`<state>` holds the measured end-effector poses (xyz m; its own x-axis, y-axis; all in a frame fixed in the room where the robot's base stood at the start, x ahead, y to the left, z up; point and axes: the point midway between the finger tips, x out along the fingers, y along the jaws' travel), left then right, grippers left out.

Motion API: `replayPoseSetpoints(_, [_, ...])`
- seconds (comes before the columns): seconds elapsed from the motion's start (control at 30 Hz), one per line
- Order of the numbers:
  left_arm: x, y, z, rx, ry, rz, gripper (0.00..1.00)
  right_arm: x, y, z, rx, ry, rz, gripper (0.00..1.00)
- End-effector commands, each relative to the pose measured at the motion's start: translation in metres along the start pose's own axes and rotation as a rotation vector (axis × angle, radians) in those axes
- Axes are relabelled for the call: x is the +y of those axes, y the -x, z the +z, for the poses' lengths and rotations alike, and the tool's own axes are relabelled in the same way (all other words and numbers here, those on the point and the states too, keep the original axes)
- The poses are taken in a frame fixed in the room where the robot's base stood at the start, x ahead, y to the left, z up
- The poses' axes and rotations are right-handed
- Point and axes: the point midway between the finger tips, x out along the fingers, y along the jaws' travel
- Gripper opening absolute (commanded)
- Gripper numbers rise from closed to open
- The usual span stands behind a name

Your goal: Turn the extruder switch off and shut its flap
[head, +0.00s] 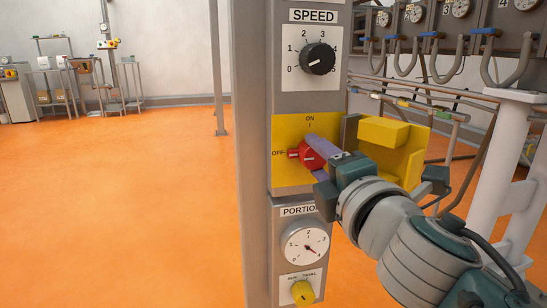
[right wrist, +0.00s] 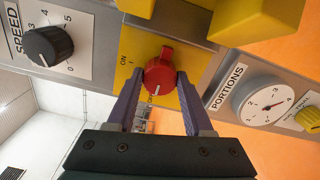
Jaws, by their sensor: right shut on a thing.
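The red extruder switch (head: 307,158) sits on a yellow plate (head: 291,129) of the grey control column. Its pointer is turned left, toward the OFF mark, in the head view. In the right wrist view the red knob (right wrist: 160,76) has its white line pointing down. My right gripper (right wrist: 157,85) is shut on the knob, one purple finger on each side. The yellow flap (head: 393,141) stands swung open to the right of the plate, just beyond my right gripper; part of it is hidden by my wrist. My left gripper is out of view.
The SPEED dial (head: 318,59) is above the switch, the PORTIONS dial (head: 305,244) and a small yellow knob (head: 303,292) below it. Pipes and gauges fill the right side behind a white post (head: 494,170). The orange floor (head: 130,200) at left is clear.

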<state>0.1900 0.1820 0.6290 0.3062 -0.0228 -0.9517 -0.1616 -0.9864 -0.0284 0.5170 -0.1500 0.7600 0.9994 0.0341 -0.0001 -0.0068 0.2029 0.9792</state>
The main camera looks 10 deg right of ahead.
Motion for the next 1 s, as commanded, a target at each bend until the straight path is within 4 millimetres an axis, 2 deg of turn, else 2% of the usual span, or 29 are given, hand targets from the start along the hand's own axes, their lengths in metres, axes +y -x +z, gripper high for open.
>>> replayPoseSetpoints(0.4, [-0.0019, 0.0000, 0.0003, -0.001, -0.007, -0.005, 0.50, 0.0002, 0.0000, 0.0002, 0.000, 0.011, 0.001, 0.00])
replayPoseSetpoints(0.43, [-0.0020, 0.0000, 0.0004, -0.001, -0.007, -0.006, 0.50, 0.0002, 0.0000, 0.0002, 0.000, 0.011, 0.001, 0.55])
replayPoseSetpoints(0.67, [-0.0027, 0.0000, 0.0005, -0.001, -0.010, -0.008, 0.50, 0.0002, 0.0000, 0.0001, 0.000, 0.009, 0.001, 0.81])
replayPoseSetpoints(1.0, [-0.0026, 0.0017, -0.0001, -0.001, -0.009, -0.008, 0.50, 0.0001, 0.0050, -0.0001, 0.000, 0.007, -0.001, 0.81])
